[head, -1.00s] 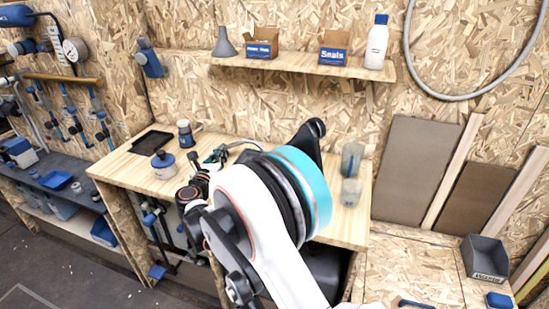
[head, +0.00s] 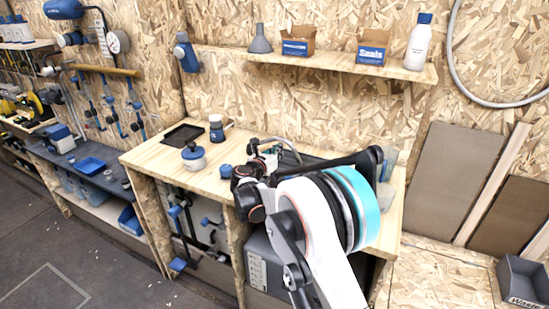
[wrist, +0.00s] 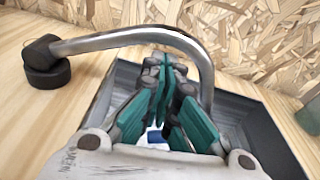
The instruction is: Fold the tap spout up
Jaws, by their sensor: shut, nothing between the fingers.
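The tap spout is a bent metal tube (wrist: 110,41) in the wrist view. It rises from a round black base (wrist: 47,65) at left, runs right and bends down over the dark basin (wrist: 245,115). In the head view part of the spout (head: 290,144) shows behind my arm. My gripper (wrist: 163,65) has its teal-padded fingers together and empty. The fingertips overlap the spout near its bend in the wrist view; I cannot tell whether they touch it. My arm hides much of the basin in the head view.
A shelf (head: 345,68) with boxes hangs above. A clear container (head: 388,160) stands right of my arm.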

